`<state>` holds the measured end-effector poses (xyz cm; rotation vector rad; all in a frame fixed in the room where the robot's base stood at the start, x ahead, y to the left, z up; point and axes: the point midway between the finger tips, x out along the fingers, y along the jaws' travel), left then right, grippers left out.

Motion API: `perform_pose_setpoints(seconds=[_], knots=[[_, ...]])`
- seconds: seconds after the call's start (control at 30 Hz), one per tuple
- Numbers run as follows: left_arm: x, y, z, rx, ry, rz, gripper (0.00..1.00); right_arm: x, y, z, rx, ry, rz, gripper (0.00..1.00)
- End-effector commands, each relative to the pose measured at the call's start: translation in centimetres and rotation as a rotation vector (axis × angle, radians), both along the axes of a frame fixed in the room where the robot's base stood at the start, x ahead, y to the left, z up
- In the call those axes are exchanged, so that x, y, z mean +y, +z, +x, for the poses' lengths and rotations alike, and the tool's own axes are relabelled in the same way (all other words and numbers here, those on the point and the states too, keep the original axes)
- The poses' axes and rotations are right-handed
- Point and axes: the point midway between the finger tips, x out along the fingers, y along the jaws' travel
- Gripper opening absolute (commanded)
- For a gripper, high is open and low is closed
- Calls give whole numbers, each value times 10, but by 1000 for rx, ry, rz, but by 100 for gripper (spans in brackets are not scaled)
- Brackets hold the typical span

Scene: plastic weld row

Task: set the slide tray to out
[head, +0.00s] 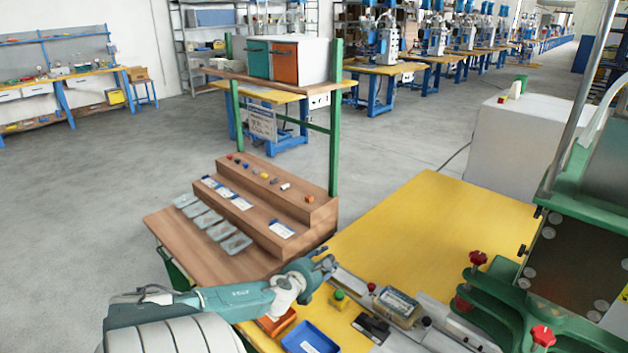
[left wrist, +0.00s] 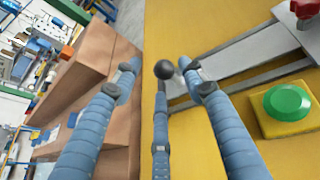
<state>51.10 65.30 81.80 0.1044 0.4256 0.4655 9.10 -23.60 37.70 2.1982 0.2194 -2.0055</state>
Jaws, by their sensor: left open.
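The slide tray (head: 348,279) is a flat grey metal strip on the yellow bench. In the left wrist view, its metal plate (left wrist: 235,62) ends near a black ball knob (left wrist: 164,69). My left gripper (head: 328,264) is over the tray's left end in the head view. In the left wrist view, my left gripper (left wrist: 160,78) is open, with its fingers spread to both sides of the black knob. I cannot tell whether any finger touches it. The gripper hides the knob in the head view. My right gripper is not in view.
A green button (left wrist: 288,103) on a yellow box is close to the right of the gripper. A clear-topped block (head: 397,306) and a green machine (head: 500,310) stand further right. Blue (head: 310,338) and orange (head: 275,322) bins lie in front. A wooden stepped shelf (head: 270,205) stands left.

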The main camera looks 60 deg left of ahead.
Motion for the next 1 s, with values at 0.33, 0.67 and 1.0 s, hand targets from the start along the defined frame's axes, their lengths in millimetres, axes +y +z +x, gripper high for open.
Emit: perform_pose_setpoints(seconds=[0.33,0.67,1.0], knots=[[-26,20,-46,4,-2,0,42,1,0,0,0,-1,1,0],[-40,34,-73,0,1,0,42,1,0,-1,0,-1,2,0],[-42,37,-77,-2,2,2,42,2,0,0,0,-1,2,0]])
